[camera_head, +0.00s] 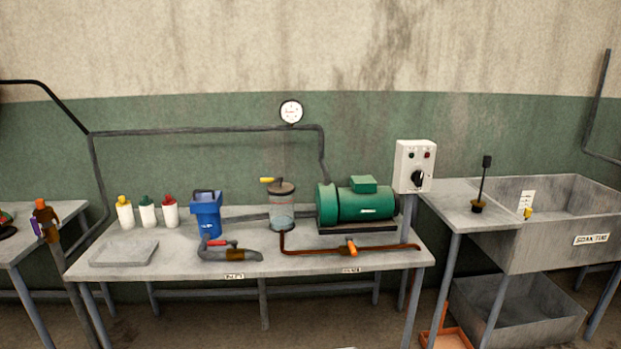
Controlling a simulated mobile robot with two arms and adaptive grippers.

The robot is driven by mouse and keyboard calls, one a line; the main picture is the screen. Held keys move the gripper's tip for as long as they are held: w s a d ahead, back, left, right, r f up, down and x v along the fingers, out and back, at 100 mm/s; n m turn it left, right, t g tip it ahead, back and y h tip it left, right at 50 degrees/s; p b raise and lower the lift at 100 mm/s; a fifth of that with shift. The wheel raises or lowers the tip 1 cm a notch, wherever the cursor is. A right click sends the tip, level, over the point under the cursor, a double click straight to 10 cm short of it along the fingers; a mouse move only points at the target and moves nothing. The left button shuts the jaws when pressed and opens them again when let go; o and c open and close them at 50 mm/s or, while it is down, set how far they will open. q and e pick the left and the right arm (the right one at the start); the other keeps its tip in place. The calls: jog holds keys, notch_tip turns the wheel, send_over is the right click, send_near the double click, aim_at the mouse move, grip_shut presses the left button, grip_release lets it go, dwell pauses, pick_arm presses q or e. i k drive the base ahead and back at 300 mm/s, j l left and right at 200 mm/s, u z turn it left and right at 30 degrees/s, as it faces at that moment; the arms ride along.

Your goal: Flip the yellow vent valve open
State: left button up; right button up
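The yellow vent valve handle (266,180) sits on top of the lidded glass vessel (282,212) in the middle of the table. The handle lies level and points left from the dark lid (282,187). The vessel looks partly filled with clear liquid. The valve is too small here to tell whether it is open or shut. Neither of my grippers shows in the head view.
A green motor or pump (352,203) stands right of the vessel, and a blue container (206,212) stands left. An orange-handled valve (351,247) and a red-handled valve (217,242) sit on front pipes. A control box (414,167) is at right.

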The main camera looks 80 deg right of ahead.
aim_at(281, 180)
jog(key=z, duration=2.5)
jog(key=i+l, duration=0.65)
jog(key=l+u, duration=0.1)
jog(key=u, duration=1.05)
